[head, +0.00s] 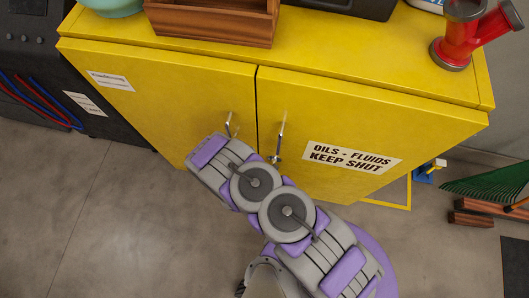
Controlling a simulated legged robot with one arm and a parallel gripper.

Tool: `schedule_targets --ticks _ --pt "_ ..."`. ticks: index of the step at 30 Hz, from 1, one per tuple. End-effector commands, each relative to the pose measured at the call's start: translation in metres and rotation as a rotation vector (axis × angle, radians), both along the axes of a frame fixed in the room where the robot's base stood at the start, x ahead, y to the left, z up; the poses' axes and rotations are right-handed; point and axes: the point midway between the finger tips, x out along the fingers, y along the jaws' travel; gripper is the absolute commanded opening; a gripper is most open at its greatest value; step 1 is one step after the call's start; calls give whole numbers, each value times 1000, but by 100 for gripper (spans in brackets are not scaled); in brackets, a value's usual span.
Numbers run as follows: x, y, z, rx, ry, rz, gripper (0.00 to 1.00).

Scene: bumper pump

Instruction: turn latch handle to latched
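A yellow cabinet (180,85) with two doors stands ahead of me. A slim metal handle (281,135) is on the right door near the middle seam, standing roughly upright with a slight tilt. A shorter metal handle (230,125) is on the left door. I cannot tell which handle is the latch, or whether it is latched. Both doors look closed. My grey and purple arm reaches up from the bottom toward the doors and covers their lower part. My gripper's fingers do not show, so its contact with either handle is hidden.
A wooden crate (212,24) and a red pump-like object (463,35) stand on the cabinet top. A dark machine (35,60) with red and blue cables is at left. A green rake head (490,183) and wooden blocks (475,219) lie at right. The floor at lower left is clear.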

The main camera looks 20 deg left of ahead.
Motion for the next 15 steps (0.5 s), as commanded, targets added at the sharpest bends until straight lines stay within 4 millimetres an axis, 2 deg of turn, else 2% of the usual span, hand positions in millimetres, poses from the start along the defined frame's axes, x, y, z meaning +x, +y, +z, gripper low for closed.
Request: schedule_targets --ticks 6,15 --pt "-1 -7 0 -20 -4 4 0" --pt "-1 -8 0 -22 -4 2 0"
